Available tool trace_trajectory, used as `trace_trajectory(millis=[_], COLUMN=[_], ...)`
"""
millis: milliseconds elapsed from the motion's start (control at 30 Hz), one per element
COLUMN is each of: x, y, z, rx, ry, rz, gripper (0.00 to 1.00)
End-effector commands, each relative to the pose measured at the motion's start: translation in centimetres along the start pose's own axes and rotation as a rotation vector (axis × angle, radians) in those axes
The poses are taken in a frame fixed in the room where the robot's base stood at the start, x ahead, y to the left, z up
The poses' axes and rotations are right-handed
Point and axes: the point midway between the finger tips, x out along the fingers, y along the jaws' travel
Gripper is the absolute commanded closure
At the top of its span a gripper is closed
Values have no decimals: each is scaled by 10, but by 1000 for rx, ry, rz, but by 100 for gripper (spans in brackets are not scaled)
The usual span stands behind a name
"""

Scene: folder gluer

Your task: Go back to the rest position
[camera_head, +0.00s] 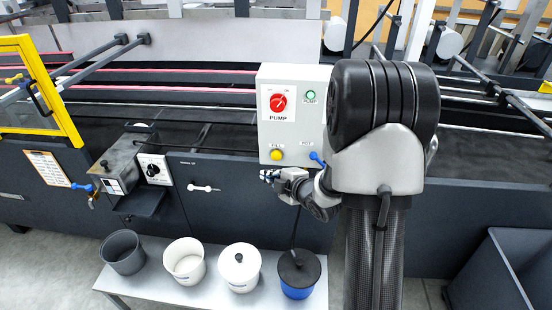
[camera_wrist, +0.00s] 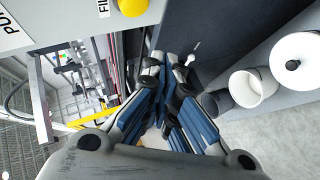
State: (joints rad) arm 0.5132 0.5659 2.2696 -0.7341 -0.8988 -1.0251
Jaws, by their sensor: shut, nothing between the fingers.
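My gripper (camera_head: 270,176) is in front of the folder gluer, just below the yellow button on the pump box (camera_head: 292,120). Its fingers are shut and empty. In the wrist view my gripper (camera_wrist: 168,70) points along the machine's dark front panel. The yellow button (camera_wrist: 132,6) shows at the top of that view, apart from the fingers. My arm covers the area right of the box.
A low bench (camera_head: 200,297) holds a grey pot (camera_head: 123,252), a white open pot (camera_head: 186,262), a white lidded pot (camera_head: 240,268) and a blue pot (camera_head: 299,283) with a black lid. A glue unit (camera_head: 130,165) juts from the machine at left. A dark bin (camera_head: 500,275) stands at right.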

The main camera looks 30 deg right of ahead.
Motion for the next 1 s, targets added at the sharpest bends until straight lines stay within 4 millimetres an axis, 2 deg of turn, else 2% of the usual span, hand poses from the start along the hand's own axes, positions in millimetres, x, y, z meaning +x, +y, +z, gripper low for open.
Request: trace_trajectory(millis=[333, 467, 533, 633, 767, 867, 1000], x=[-1, -12, -25, -54, -101, -142, -205], y=[3, 19, 32, 48, 55, 51, 31], z=[-1, -9, -15, -29, -50, -71, -104], rx=[4, 49, 104, 222, 414, 576, 813], ry=[-7, -65, -125, -225, -348, -427, -517], rz=[-2, -26, -47, -76, -108, -132, -181], gripper=[100, 100, 100, 100, 100, 100, 100])
